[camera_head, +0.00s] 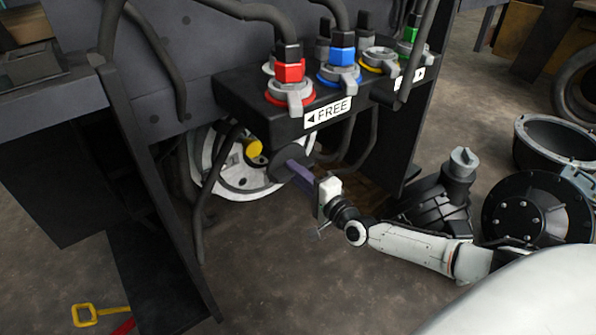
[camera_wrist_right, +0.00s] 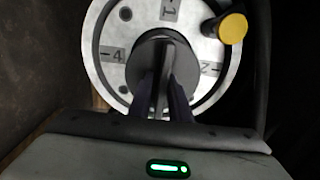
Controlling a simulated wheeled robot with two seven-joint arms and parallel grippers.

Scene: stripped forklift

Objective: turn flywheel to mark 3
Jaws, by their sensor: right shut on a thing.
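The flywheel (camera_head: 243,188) is a pale metal disc, upright under the black valve block and partly hidden by it. In the right wrist view its face (camera_wrist_right: 97,32) shows mark 1 (camera_wrist_right: 168,9) at the top, mark 4 (camera_wrist_right: 113,55) at left and mark 2 (camera_wrist_right: 210,68) at right. The bottom of the disc, where mark 3 may be, is hidden by my gripper. A yellow knob (camera_wrist_right: 232,28) sits on the rim between marks 1 and 2. My right gripper (camera_head: 291,166) is shut on the dark central hub (camera_wrist_right: 140,62). My left gripper is not in view.
The valve block (camera_head: 243,103) with coloured couplings and a FREE label overhangs the wheel. Hoses (camera_head: 201,190) hang close by. A dark upright plate (camera_head: 150,200) stands at left. Black round housings (camera_head: 537,208) lie on the floor at right. The floor in front is mostly clear.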

